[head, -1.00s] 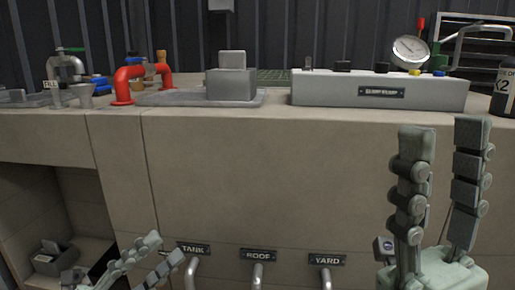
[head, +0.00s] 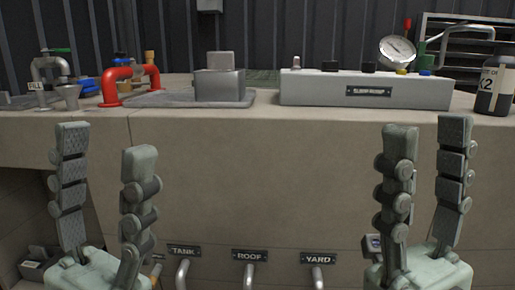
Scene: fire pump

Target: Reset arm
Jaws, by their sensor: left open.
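My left gripper (head: 106,142) stands upright at the lower left, its two fingers spread apart with nothing between them. My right gripper (head: 427,130) stands upright at the lower right, also with its fingers apart and empty. Both are in front of the beige counter (head: 270,160), with fingertips a little below its top edge. Neither gripper is seen holding anything.
On the counter are a red pipe (head: 110,88), a grey block (head: 220,84) on a tray, a light control box (head: 300,90), a gauge (head: 397,50) and a dark bottle (head: 495,88). Below are handles labelled TANK (head: 182,272), ROOF (head: 249,272) and YARD (head: 318,275).

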